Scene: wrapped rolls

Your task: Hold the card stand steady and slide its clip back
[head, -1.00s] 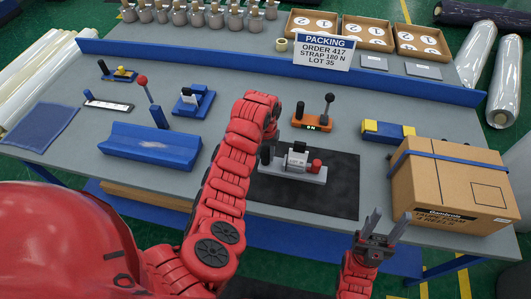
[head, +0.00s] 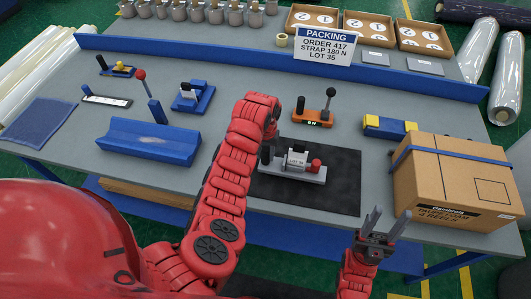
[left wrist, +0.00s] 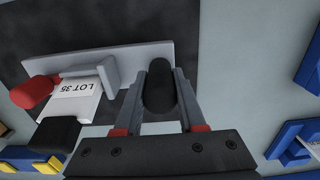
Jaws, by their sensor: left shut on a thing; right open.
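The card stand (head: 310,176) is a grey base on a black mat, with a white card (head: 297,159) reading LOT 35, a red knob (head: 316,165) and a black block (head: 299,147) behind the card. It also shows in the left wrist view (left wrist: 150,57), where the black block (left wrist: 57,134) sits beside the card. My left gripper (left wrist: 160,88) is shut on the black post (left wrist: 158,92) at the stand's end. In the head view my left arm partly hides this grip. My right gripper (head: 387,222) is open and empty, in front of the table, right of the stand.
The black mat (head: 340,190) has bare room right of the stand. A strapped carton (head: 440,190) stands at the right. An orange lever device (head: 312,117) is behind the stand. A blue V-shaped block (head: 148,145) lies left of my left arm.

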